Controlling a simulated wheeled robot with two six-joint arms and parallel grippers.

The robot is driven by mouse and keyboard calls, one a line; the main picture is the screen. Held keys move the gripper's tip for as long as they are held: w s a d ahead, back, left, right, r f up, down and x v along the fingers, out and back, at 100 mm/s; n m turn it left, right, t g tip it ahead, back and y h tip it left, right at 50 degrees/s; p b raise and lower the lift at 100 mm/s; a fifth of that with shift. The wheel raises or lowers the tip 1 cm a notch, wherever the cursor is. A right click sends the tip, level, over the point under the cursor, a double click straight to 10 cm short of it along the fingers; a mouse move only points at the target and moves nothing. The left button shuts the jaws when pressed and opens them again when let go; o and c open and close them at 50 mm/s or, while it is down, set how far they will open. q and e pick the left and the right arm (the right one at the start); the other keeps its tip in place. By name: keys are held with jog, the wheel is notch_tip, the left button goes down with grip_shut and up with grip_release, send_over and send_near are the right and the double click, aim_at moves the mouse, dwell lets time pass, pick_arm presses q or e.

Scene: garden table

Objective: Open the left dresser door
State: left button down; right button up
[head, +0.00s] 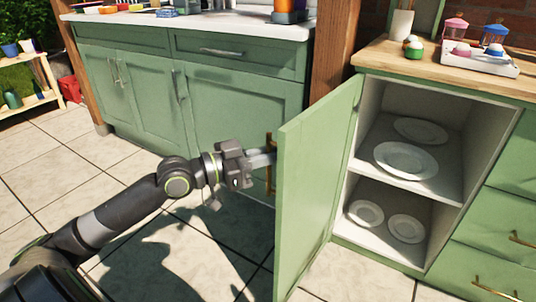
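The far finger is hidden. My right gripper is not in view.
Brass-handled drawers (505,225) sit right of the opening. A wooden countertop (390,55) above holds a cup (401,24) and a white tray with jars (478,63). Another green cabinet (135,95) stands behind. The tiled floor (50,170) is clear at left.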

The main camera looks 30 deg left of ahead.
pick_arm(q)
jog(key=c, duration=1.6)
grip_release()
jog(key=shift+w+f, duration=0.1)
jog(key=shift+w, duration=0.05)
jog(key=shift+c, duration=0.2)
